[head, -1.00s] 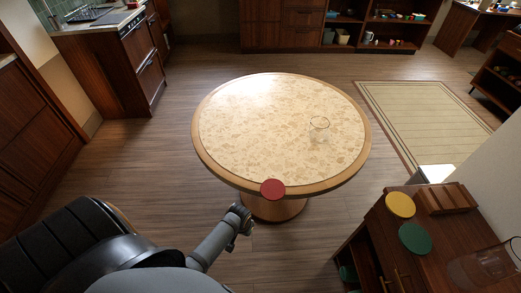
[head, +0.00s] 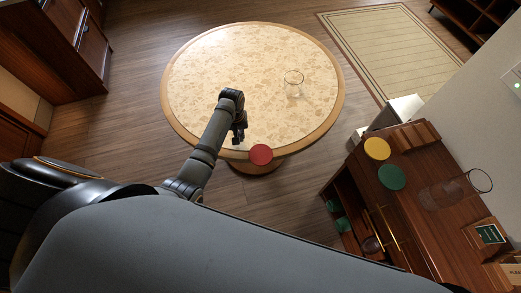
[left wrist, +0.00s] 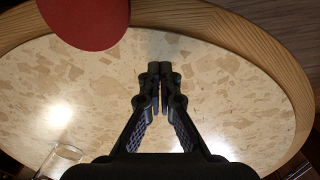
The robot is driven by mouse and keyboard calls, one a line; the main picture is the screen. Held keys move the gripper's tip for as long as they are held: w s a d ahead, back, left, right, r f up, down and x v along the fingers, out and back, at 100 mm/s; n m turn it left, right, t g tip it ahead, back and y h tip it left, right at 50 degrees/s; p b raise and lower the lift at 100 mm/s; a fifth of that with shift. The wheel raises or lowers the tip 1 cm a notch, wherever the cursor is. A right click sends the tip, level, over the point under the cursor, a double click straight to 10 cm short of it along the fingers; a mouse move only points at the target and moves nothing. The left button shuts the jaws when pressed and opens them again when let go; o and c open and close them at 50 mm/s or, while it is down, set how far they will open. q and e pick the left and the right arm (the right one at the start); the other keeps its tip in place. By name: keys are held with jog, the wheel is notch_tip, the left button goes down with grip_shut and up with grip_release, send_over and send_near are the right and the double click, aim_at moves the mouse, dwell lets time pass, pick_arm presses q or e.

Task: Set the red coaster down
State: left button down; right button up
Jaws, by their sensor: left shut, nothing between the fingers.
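The red coaster (head: 261,154) lies at the near edge of the round table (head: 200,75), across its wooden rim. It also shows at the top left of the left wrist view (left wrist: 88,20), partly cut off by the frame. My left gripper (head: 238,141) is over the near part of the table, just left of the coaster in the head view. In the left wrist view its fingers (left wrist: 160,68) are together with nothing between them, apart from the coaster. My right gripper is not in view.
A clear glass (head: 293,84) stands on the table, right of my left gripper. A wooden cabinet (head: 415,170) at the right holds a yellow coaster (head: 377,149) and a green coaster (head: 391,177) on top. Most of the tabletop is clear.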

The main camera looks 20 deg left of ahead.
pick_arm(q)
jog(key=w, duration=0.2)
jog(key=w+d+n+g, duration=0.1)
jog(key=w, duration=0.1)
jog(key=w+d+n, duration=0.1)
jog(key=w, duration=0.1)
jog(key=shift+d+r+h, duration=0.2)
jog(key=shift+d+h, duration=0.05)
jog(key=shift+h, duration=0.05)
jog(key=shift+w+d+r+g, duration=0.15)
jog(key=shift+d+g, duration=0.15)
jog(key=shift+g, duration=0.1)
jog(key=shift+s+d, duration=0.1)
jog(key=shift+s, duration=0.15)
jog(key=p, duration=0.7)
send_near(261, 157)
jog(key=f, duration=0.5)
jog(key=shift+s+d+f, duration=0.15)
jog(key=shift+s+d, duration=0.05)
jog(key=shift+s, duration=0.2)
jog(key=shift+f, duration=0.95)
jog(key=shift+s, duration=0.1)
